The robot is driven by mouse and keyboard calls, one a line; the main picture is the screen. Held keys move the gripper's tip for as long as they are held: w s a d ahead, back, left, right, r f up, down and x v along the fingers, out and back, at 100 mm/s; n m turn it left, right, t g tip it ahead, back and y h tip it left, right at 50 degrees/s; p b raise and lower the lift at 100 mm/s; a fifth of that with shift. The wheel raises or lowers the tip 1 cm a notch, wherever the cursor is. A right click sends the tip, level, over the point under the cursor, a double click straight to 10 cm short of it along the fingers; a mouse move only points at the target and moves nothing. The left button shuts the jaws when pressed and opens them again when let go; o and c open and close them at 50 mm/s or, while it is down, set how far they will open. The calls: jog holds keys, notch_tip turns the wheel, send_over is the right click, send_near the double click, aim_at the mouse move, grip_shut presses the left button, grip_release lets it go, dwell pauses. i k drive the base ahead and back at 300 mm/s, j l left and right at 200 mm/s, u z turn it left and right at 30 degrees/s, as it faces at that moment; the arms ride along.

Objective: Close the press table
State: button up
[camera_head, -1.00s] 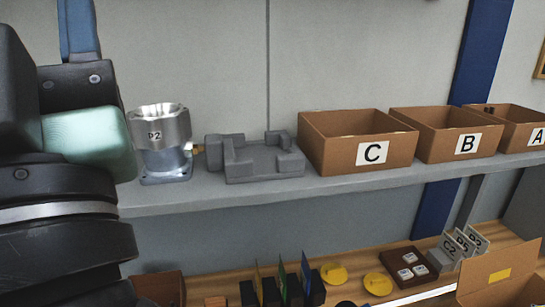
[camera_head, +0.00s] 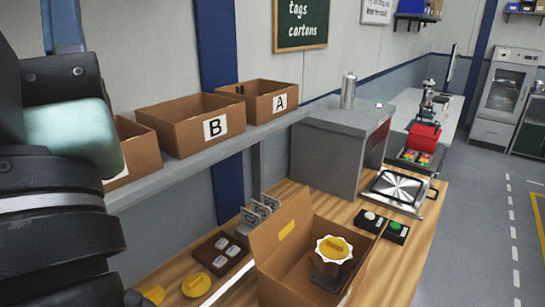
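A flat metal table (camera_head: 398,191) with a shiny round-brushed surface and a dark handle (camera_head: 434,195) at its right side sits on the wooden bench. It lies just right of a large grey cabinet (camera_head: 343,150), in the right half of the head view. It looks like the press table and shows out beside the cabinet. Whether it is joined to the cabinet cannot be told. My dark arm with a teal part fills the left edge, far from the table. My gripper's fingers are not in view.
Two button boxes, white (camera_head: 368,220) and green (camera_head: 396,231), sit before the table. An open carton (camera_head: 285,258) holds a yellow-topped part (camera_head: 333,250). Boxes B (camera_head: 190,118) and A (camera_head: 264,101) stand on the shelf. Open floor (camera_head: 490,240) lies right.

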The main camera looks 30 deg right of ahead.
aim_at(400, 190)
jog(key=l+z, duration=0.1)
jog(key=z, duration=0.3)
jog(key=l+z, duration=0.1)
jog(key=z, duration=0.3)
jog(key=l+z, duration=0.1)
jog(key=z, duration=0.35)
jog(key=l+z, duration=0.1)
jog(key=z, duration=0.3)
jog(key=i+l+z, duration=0.15)
jog(key=l, duration=0.1)
